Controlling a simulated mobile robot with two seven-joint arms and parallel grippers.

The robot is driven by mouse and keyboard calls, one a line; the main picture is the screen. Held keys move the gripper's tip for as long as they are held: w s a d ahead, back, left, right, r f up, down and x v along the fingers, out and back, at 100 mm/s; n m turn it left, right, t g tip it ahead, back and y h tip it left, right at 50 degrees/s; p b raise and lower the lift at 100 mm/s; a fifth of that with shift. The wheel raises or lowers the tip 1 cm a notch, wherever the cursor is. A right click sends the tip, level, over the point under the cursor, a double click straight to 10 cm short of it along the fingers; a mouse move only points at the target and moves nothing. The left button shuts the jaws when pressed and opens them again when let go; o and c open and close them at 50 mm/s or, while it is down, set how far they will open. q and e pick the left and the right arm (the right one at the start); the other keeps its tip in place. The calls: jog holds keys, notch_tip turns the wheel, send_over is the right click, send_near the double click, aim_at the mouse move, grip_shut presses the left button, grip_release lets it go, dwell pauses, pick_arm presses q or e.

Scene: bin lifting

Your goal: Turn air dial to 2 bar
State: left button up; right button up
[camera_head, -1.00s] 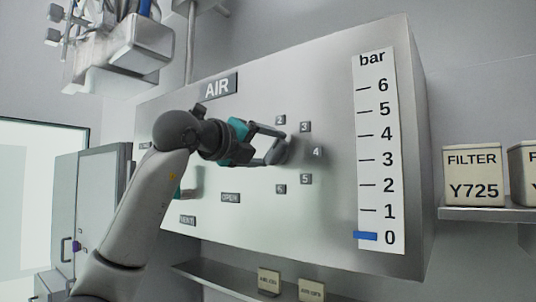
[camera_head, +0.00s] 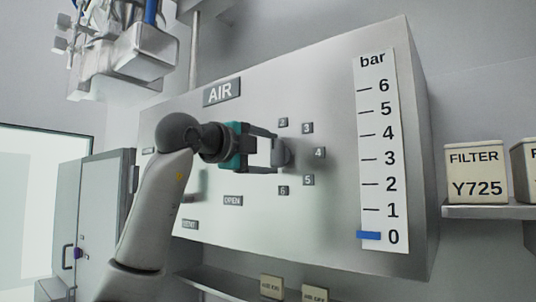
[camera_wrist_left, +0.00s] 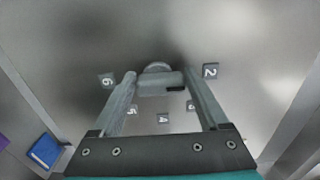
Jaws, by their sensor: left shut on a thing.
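The air dial (camera_head: 287,155) is a grey knob on the front of the AIR panel (camera_head: 335,215), ringed by number tags from 2 to 6. My left gripper (camera_head: 277,155) is shut on the dial, one finger above and one below in the head view. In the left wrist view the fingers (camera_wrist_left: 159,76) stand on either side of the dial's grip bar (camera_wrist_left: 155,80), which has a dark mark near its right end. The bar gauge (camera_head: 378,150) has its blue marker (camera_head: 369,236) at 0. My right gripper is out of view.
OPEN (camera_head: 233,201) and other tags sit lower left on the panel, partly behind my left arm. A shelf at the right holds a FILTER Y725 box (camera_head: 474,172). Small boxes (camera_head: 272,287) stand on a ledge below. A grey cabinet (camera_head: 105,200) is at the left.

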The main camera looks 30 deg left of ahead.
pick_arm(q)
jog(key=shift+a, duration=0.1)
dwell(0.4)
jog(key=o, duration=1.2)
jog(key=shift+o, duration=0.2)
jog(key=s+a+b, duration=0.1)
jog(key=s+b, duration=0.2)
jog(key=s, duration=1.2)
jog(key=shift+s+b, duration=0.15)
jog(key=shift+b, duration=0.25)
jog(key=shift+a, duration=0.1)
